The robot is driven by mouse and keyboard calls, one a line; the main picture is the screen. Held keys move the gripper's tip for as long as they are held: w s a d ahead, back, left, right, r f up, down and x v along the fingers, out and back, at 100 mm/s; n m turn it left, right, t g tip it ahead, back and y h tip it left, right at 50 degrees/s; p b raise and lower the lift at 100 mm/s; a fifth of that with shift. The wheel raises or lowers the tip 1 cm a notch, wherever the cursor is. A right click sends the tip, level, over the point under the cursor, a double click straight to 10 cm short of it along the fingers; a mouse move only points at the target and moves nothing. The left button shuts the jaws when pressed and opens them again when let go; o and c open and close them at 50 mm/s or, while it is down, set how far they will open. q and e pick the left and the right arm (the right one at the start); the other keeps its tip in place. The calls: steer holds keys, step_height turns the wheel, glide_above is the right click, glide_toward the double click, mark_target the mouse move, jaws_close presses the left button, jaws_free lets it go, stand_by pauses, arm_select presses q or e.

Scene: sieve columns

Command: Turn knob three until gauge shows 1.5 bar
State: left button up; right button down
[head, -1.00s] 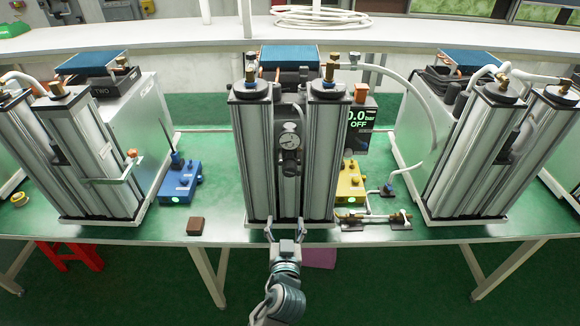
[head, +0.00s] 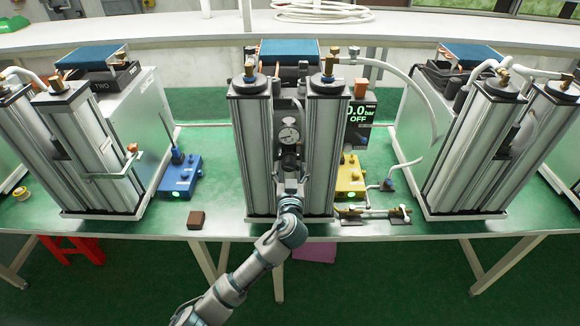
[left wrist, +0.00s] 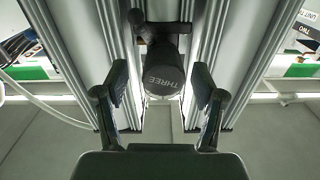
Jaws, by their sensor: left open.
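Knob three is a dark round knob marked THREE (left wrist: 163,78), hanging under a dark fitting between two silver columns. In the head view the small round dial gauge (head: 288,134) sits above it; its needle is too small to read. A digital display (head: 357,116) behind the right column shows 0.0 bar and OFF, its left edge partly hidden. My left gripper (head: 289,185) is between the columns, below the gauge. In the left wrist view the left gripper (left wrist: 160,88) is open, a finger on each side of the knob, with visible gaps. My right gripper is not in view.
Other twin-column units stand left (head: 95,150) and right (head: 465,150). A blue box (head: 180,178) and a yellow box (head: 350,178) sit on the green bench. A brown block (head: 196,219) and brass fittings (head: 375,212) lie near the front edge.

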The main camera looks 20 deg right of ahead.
arm_select(q)
steer(key=shift+w+d, duration=0.1)
steer(key=shift+w, duration=0.5)
steer(key=shift+a, duration=0.2)
steer(key=shift+c, duration=1.4)
steer(key=c, duration=0.9)
steer(key=shift+o, duration=0.2)
